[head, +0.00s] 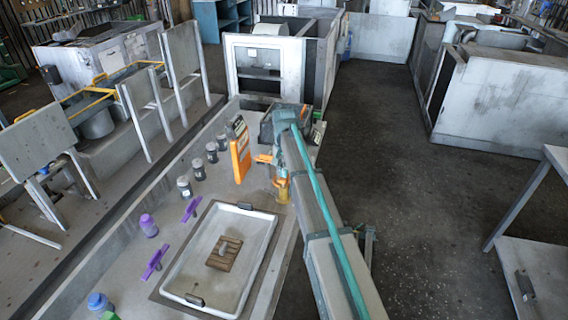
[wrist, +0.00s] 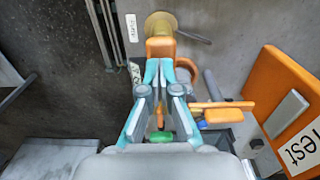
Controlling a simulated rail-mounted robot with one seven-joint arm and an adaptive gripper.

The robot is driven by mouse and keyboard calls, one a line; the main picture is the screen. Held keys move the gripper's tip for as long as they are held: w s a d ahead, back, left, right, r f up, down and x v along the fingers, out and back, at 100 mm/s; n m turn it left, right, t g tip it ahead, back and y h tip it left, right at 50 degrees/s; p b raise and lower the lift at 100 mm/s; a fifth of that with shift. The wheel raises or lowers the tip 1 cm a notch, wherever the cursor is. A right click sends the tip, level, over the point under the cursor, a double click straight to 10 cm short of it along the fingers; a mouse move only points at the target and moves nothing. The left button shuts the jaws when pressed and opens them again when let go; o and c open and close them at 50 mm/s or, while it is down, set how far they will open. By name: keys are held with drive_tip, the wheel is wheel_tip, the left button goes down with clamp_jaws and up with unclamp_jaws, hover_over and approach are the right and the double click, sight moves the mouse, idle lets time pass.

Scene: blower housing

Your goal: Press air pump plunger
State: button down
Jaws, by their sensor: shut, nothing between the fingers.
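The air pump shows in the wrist view as a round yellow-brass body (wrist: 160,24) with an orange plunger top (wrist: 160,47). In the head view the pump (head: 283,190) stands on the bench near its right edge, beside my arm. My gripper (wrist: 160,68) is shut and empty. In the wrist view its fingertips lie right at the near edge of the orange plunger top; I cannot tell whether they touch it. In the head view my arm hides most of the gripper.
An orange sign board (wrist: 285,95) stands right of the gripper. An orange-handled tool (wrist: 222,113) lies nearer. A white tray (head: 262,240) holds a brown block, with jars (head: 198,169) and purple tools (head: 155,263) to its left. The floor (head: 420,220) right of the bench is clear.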

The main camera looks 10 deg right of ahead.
drive_tip(key=shift+f, duration=0.1)
wheel_tip(320, 180, down, 4)
drive_tip(key=shift+r+b, duration=0.2)
drive_tip(key=shift+b, duration=0.65)
drive_tip(key=shift+s+r, duration=0.1)
drive_tip(key=shift+r+p, duration=0.4)
wheel_tip(320, 180, up, 14)
drive_tip(key=b, duration=0.1)
drive_tip(key=shift+f+b, duration=0.25)
drive_tip(key=shift+b, duration=0.05)
idle(1.2)
